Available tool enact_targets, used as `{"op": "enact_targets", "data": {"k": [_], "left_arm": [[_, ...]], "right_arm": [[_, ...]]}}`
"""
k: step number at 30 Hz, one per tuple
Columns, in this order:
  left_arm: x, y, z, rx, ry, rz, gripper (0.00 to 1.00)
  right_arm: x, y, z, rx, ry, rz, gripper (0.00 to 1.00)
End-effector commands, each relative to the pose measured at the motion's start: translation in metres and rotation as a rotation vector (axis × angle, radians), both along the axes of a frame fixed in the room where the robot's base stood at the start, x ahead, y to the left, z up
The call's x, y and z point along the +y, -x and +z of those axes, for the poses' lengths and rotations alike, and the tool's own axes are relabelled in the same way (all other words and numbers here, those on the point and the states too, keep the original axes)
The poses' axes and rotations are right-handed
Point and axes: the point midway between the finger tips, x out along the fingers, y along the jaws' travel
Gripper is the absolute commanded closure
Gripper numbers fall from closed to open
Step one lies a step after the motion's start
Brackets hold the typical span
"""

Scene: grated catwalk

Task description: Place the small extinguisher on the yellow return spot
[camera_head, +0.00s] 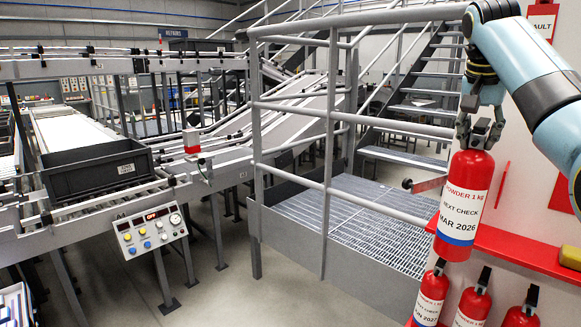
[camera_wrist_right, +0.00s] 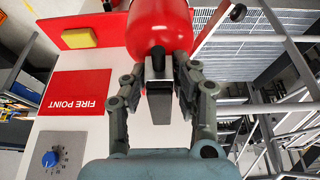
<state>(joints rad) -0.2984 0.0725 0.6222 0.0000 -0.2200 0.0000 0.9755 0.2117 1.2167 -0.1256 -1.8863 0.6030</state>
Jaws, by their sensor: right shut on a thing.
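My right gripper (camera_head: 478,134) is shut on the valve head of a small red extinguisher (camera_head: 464,170), which hangs nearly upright with a slight tilt. Its white label reads "POWDER 1 KG, NEXT CHECK MAR 2026", above a blue band. In the right wrist view, the gripper's fingers (camera_wrist_right: 160,88) close around the black head of the red extinguisher (camera_wrist_right: 160,25). A yellow block or patch (camera_head: 571,257) is on the red shelf, at the right edge of the head view; it also shows at the upper left of the right wrist view (camera_wrist_right: 80,38). My left gripper is not in view.
The red shelf (camera_head: 530,250) runs along the white panel. Several other red extinguishers (camera_head: 472,307) stand below it. A grey railing (camera_head: 330,130) and grating (camera_head: 370,215) lie left of the held extinguisher. A red "FIRE POINT" sign (camera_wrist_right: 75,92) is on the panel.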

Motion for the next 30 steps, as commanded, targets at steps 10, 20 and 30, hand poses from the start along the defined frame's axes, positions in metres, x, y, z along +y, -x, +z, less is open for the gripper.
{"op": "enact_targets", "data": {"k": [10, 20, 30], "left_arm": [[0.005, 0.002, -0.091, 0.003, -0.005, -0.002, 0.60], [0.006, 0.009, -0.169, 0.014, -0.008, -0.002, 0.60], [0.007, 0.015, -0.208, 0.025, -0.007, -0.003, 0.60]], "right_arm": [[0.000, -0.001, -0.089, -0.006, 0.002, 0.000, 1.00], [0.000, -0.002, -0.173, 0.002, 0.002, 0.000, 1.00], [0.000, -0.002, -0.216, 0.010, 0.002, 0.000, 1.00]]}}
